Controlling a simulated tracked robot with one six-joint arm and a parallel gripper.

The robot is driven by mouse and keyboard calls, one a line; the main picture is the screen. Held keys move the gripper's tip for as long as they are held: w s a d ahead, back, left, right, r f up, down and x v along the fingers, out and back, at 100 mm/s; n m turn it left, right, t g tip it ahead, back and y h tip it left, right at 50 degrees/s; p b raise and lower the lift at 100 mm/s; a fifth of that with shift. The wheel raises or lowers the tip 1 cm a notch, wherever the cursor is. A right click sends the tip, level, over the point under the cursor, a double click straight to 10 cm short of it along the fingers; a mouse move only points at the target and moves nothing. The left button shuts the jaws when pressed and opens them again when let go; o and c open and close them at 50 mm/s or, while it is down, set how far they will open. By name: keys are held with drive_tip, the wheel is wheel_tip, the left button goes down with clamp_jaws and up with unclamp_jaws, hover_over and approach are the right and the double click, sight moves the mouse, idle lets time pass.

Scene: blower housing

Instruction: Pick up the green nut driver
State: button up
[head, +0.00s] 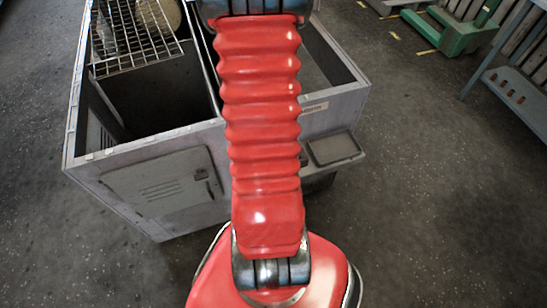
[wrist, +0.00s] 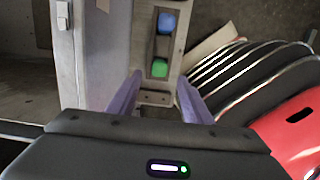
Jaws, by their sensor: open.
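The green nut driver (wrist: 160,68) shows in the wrist view only as a small green end, seated in a narrow holder (wrist: 140,42) on the side of the grey housing. My gripper (wrist: 160,77) is open, with its two purple fingers spread to the left and right just below the green end in the picture. Nothing is held between them. Whether the fingertips are level with the green end or short of it, I cannot tell. In the head view my red arm covers the middle, and neither the gripper nor the nut driver shows.
A blue end (wrist: 167,22) sits in the same holder, above the green one in the picture. The grey housing (head: 150,145) is open on top with a wire grid (head: 135,35). A small tray (head: 335,148) juts from its side. A green stand (head: 458,35) is at upper right.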

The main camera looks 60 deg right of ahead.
drive_tip(key=shift+s+d+f, duration=0.1)
drive_tip(key=shift+s+f, duration=0.05)
drive_tip(key=shift+f, duration=1.5)
drive_tip(key=shift+s+d+f, duration=0.1)
drive_tip(key=shift+d+f, duration=0.05)
drive_tip(key=shift+f, duration=1.15)
drive_tip(key=shift+s+d+f, duration=0.1)
drive_tip(key=shift+f, duration=1.2)
drive_tip(key=shift+c, duration=0.3)
clamp_jaws()
